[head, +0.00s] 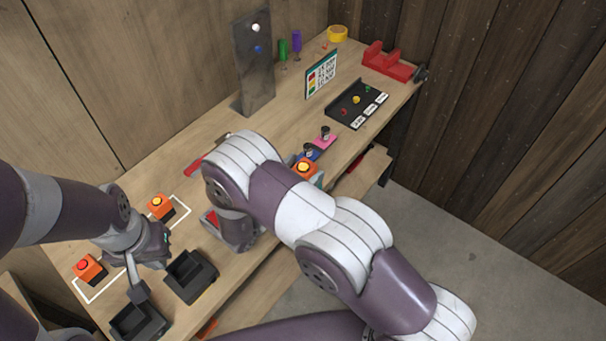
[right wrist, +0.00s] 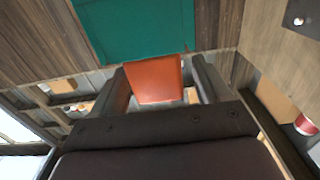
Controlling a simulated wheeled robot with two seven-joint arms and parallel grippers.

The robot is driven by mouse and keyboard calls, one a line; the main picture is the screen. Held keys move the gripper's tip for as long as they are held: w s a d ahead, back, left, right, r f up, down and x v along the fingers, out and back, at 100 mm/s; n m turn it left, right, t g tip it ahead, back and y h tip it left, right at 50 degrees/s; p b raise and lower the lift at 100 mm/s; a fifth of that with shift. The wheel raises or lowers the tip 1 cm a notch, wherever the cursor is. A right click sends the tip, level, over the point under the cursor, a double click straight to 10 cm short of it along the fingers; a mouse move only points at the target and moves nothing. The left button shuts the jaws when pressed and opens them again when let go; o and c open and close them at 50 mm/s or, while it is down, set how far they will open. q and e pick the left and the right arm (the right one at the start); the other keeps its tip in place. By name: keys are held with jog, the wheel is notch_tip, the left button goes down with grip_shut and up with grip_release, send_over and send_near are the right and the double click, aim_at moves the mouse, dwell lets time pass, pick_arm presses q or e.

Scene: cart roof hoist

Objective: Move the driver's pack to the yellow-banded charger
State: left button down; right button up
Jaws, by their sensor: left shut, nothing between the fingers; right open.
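An orange block (right wrist: 155,80), which looks like a pack, lies between the spread fingers of my right gripper (right wrist: 160,88), below a teal surface (right wrist: 135,28). Contact cannot be told. My left gripper (head: 138,292) is shut and empty, between two black charger-like cradles, one nearer (head: 140,322) and one farther (head: 190,276). No yellow band is discernible on either.
Another orange block with a yellow top (head: 305,168) sits beside my right arm, near blue (head: 309,151) and pink (head: 325,139) pads. A grey upright plate (head: 255,65), a chart (head: 321,75), a black tray (head: 357,104) and a red holder (head: 388,63) stand farther back.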

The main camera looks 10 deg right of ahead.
jog(key=shift+x, duration=1.45)
jog(key=shift+s+r, duration=0.1)
jog(key=c, duration=1.2)
jog(key=shift+c, duration=0.4)
jog(key=shift+r, duration=0.1)
